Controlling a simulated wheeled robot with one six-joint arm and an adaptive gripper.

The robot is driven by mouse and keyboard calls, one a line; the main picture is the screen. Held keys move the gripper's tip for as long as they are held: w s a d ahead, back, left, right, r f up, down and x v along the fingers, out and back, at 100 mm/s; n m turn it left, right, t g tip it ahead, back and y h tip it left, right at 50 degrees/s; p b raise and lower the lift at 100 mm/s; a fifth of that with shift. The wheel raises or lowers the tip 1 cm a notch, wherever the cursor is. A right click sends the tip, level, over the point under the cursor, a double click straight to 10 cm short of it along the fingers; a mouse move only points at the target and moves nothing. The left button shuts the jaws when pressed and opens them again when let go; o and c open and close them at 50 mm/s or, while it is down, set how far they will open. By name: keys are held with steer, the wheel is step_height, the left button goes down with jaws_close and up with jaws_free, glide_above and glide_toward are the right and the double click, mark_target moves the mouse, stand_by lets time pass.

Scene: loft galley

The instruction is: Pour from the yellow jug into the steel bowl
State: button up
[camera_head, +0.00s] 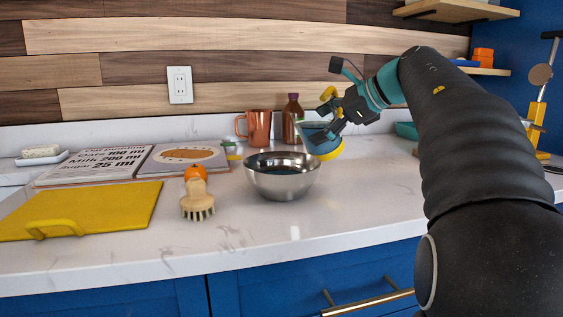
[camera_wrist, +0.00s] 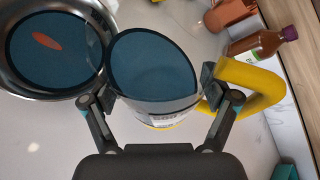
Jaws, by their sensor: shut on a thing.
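The yellow jug (camera_head: 326,151) has a clear body with yellow base and handle and dark blue liquid inside. It is tilted, mouth toward the bowl, just above and right of the bowl's rim. In the wrist view the jug's liquid (camera_wrist: 155,65) lies near its rim, beside the bowl. The steel bowl (camera_head: 282,183) stands upright on the counter; in the wrist view the bowl (camera_wrist: 12,92) holds dark blue liquid with an orange patch on it. My gripper (camera_head: 336,121) is shut on the jug, its fingers (camera_wrist: 155,93) at either side. I cannot make out a falling stream.
A copper mug (camera_head: 257,129) and a brown bottle (camera_head: 292,112) stand behind the bowl. A yellow board (camera_head: 100,207) and an open book (camera_head: 95,167) lie further left. The counter in front is clear.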

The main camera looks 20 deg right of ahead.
steer(key=shift+s+a+r+b, duration=0.15)
steer(key=shift+a+r+b, duration=0.1)
steer(key=shift+b, duration=0.05)
steer(key=shift+s+a+f+n+t+h+b, duration=0.15)
steer(key=shift+n+t+h+b, duration=0.45)
steer(key=shift+b, duration=0.75)
steer(key=shift+a+r+n+h+b, duration=0.15)
steer(key=shift+r+n+h+b, duration=0.2)
steer(key=shift+n+h+b, duration=0.2)
stand_by(1.7)
steer(key=shift+s+a+f+n+t+h+b, duration=0.2)
steer(key=shift+n+t+b, duration=0.35)
steer(key=shift+b, duration=0.55)
stand_by(1.7)
steer(key=shift+r+h, duration=0.25)
steer(key=shift+h, duration=0.1)
stand_by(1.0)
